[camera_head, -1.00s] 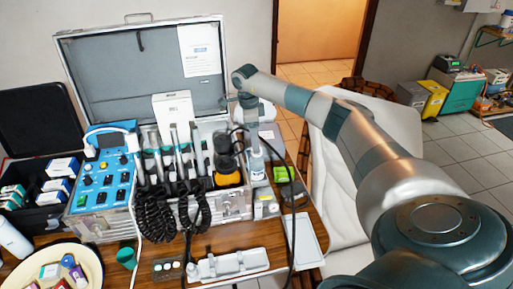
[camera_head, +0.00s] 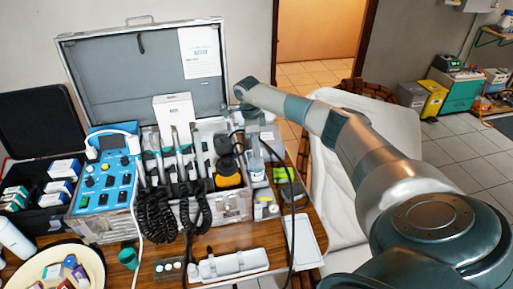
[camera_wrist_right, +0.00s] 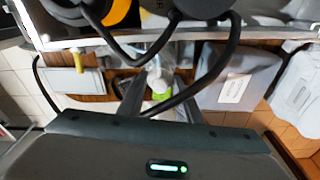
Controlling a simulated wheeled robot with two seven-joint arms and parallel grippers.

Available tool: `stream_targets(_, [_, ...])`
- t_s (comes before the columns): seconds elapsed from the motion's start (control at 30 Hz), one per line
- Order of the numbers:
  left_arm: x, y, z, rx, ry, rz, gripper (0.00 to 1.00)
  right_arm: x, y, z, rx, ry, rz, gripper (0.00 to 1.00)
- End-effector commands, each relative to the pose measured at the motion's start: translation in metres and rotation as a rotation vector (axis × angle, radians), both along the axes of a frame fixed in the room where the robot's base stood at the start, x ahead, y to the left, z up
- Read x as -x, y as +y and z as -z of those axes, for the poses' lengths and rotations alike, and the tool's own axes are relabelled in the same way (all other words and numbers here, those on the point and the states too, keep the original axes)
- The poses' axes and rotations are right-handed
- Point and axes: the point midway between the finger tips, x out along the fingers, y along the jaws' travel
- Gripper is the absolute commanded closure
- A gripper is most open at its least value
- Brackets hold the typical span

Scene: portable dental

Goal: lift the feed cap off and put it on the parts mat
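My right arm reaches over the table to the right end of the open case. My right gripper (camera_head: 254,138) points down above a clear bottle with a white label (camera_head: 257,168); the arm partly hides its top. In the right wrist view the two fingers (camera_wrist_right: 160,103) stand apart. A small white top (camera_wrist_right: 158,75), possibly the feed cap, shows between and beyond them, with clear gaps at both sides. A pale flat sheet (camera_head: 305,243) lies at the table's right edge; I cannot tell whether it is the parts mat. My left gripper is out of view.
A black cable (camera_head: 292,215) hangs beside the bottle and crosses near the fingers in the wrist view. The case (camera_head: 110,225) holds handpieces with coiled hoses.

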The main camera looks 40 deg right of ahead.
Motion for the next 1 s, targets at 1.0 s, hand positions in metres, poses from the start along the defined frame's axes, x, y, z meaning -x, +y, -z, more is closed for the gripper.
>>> stream_targets(1.0, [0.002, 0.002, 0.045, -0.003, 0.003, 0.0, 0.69, 0.048, -0.029, -0.069, 0.003, -0.002, 0.002, 0.9])
